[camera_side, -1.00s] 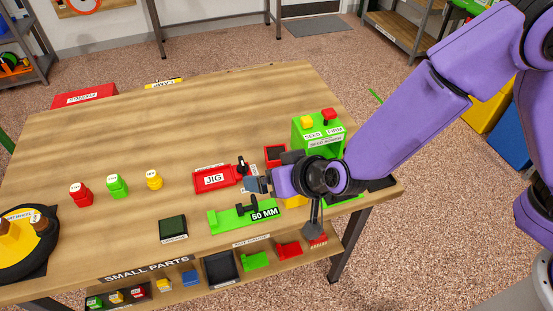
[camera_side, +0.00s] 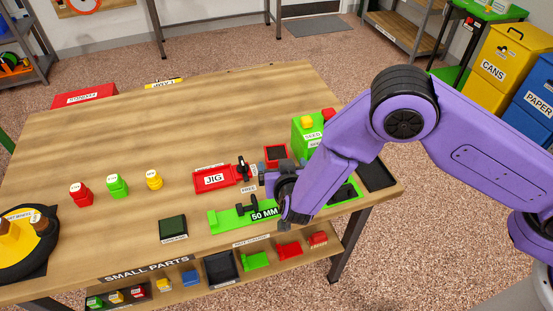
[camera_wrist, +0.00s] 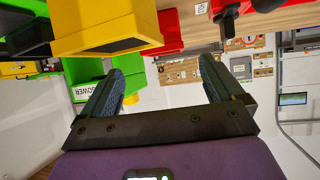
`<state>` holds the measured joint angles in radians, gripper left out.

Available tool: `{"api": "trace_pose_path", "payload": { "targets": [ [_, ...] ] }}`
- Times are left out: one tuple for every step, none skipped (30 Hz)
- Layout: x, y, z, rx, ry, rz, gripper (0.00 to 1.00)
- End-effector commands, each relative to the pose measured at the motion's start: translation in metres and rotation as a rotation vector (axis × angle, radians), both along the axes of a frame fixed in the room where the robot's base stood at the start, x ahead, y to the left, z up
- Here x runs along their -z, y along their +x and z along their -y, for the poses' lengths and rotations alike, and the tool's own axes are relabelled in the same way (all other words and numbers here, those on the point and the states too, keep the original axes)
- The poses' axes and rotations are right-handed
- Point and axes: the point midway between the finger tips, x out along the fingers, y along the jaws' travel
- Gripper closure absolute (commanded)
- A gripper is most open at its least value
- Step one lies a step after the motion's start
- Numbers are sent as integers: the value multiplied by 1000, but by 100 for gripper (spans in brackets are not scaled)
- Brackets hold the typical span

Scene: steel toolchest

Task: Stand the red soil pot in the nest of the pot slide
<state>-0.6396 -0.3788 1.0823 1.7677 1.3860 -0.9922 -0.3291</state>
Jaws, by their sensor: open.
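A square red pot with a dark soil top (camera_side: 275,153) stands on the bench behind my gripper, left of the green seed sower (camera_side: 304,138). In the wrist view, which looks upside down, a red block (camera_wrist: 170,30) that seems to be this pot shows beside a larger yellow pot (camera_wrist: 100,22). My gripper (camera_side: 262,172) is low over the bench, between the red jig and the sower. Its two fingers also show apart and empty in the wrist view (camera_wrist: 168,75). A green base with dark parts (camera_side: 343,194), perhaps the pot slide, is partly hidden by my arm; its nest is unclear.
The red jig (camera_side: 213,180) with a black clamp stands close left of my gripper. A green 50 MM fixture (camera_side: 228,219) lies in front. A dark tray (camera_side: 376,175) is at the right edge. Several small coloured pieces stand at left.

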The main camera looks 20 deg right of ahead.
Motion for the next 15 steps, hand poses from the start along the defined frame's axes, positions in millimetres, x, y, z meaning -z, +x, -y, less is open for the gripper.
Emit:
{"api": "trace_pose_path", "payload": {
  "targets": [
    [5, 9, 3, 3, -1, 0, 5],
    [7, 13, 4, 4, 1, 0, 5],
    [10, 19, 5, 3, 1, 0, 5],
    [12, 22, 5, 1, 0, 1, 5],
    [14, 25, 5, 0, 1, 1, 5],
    [16, 29, 6, 0, 0, 0, 5],
    [17, 31, 6, 0, 1, 0, 5],
    [18, 32, 6, 0, 0, 0, 5],
    [19, 34, 7, -1, 0, 0, 5],
    [19, 35, 7, -1, 1, -1, 5],
    [20, 36, 7, -1, 0, 0, 5],
    [20, 38, 7, 0, 1, 0, 5],
    [21, 40, 7, 0, 2, 0, 5],
    [22, 43, 7, 0, 2, 0, 5],
    [24, 47, 8, 1, 2, 0, 5]
  ]
}}
